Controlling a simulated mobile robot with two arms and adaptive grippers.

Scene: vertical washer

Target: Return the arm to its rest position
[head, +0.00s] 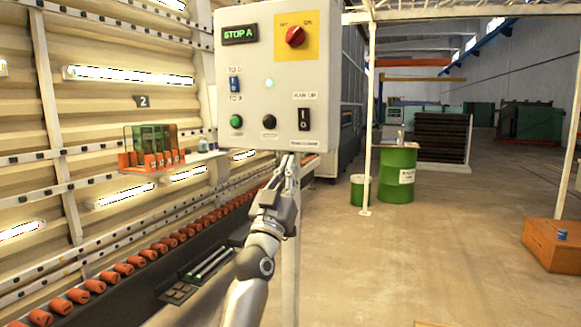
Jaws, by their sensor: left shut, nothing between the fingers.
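My left arm reaches up from the bottom of the head view. Its gripper (288,166) is shut and empty, with the fingertips pointing up at the lower edge of the grey control box (272,80). I cannot tell whether the tips touch the box. My right gripper does not show.
The washer (110,190) fills the left side, with a row of orange rollers (140,261) along its lower edge. A small shelf (165,163) holds coloured panels. Green drums (397,175) and an orange box (552,244) stand to the right. The floor between is clear.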

